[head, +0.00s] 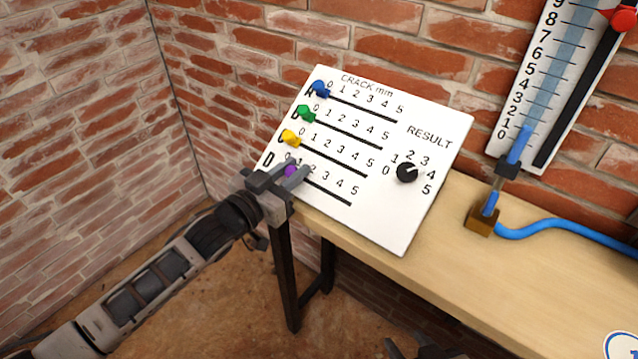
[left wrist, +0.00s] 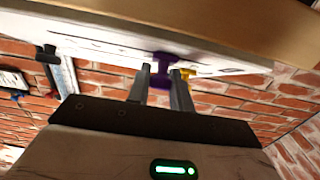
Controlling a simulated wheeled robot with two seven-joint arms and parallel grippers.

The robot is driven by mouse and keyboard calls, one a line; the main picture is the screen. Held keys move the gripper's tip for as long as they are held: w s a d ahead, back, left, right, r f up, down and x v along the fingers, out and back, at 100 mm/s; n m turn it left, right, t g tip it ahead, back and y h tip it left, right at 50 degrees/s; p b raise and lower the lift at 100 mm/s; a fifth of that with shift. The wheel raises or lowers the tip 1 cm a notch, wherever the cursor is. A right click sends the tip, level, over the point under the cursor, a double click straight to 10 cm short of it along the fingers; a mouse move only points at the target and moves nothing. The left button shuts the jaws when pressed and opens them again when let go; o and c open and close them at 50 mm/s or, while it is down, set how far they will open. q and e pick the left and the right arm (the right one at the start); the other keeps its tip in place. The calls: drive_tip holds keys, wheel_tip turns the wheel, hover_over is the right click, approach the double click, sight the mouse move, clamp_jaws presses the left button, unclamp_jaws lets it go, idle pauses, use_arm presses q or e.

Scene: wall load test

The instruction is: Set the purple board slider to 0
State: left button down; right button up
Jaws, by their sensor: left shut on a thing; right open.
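The white board (head: 410,225) leans on the table and has slider rows A to D. The purple slider (head: 290,171) is in the bottom row D, near the left end of its slot, around the 0 and 1 marks; the gripper partly hides it. My left gripper (head: 296,176) is shut on the purple slider. The left wrist view shows the purple slider (left wrist: 162,70) between the two fingers (left wrist: 160,86). My right gripper (head: 425,347) is low at the bottom edge, only partly in view, away from the board.
Blue (head: 320,88), green (head: 306,113) and yellow (head: 291,138) sliders sit at the left ends of the rows above. A black dial (head: 406,172) is under RESULT. A gauge (head: 540,90) and a blue hose (head: 560,228) are at the right.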

sight(290, 147)
use_arm(q)
drive_tip(key=w+a, duration=0.1)
drive_tip(key=a, duration=0.1)
drive_tip(key=w+a, duration=0.2)
drive_tip(key=shift+a, duration=0.1)
drive_tip(key=c, duration=1.3)
unclamp_jaws()
drive_tip(key=shift+s, duration=0.1)
drive_tip(key=b+v, duration=0.1)
drive_tip(key=v, duration=1.4)
drive_tip(key=shift+s+a+r, duration=0.1)
drive_tip(key=shift+s+a, duration=0.2)
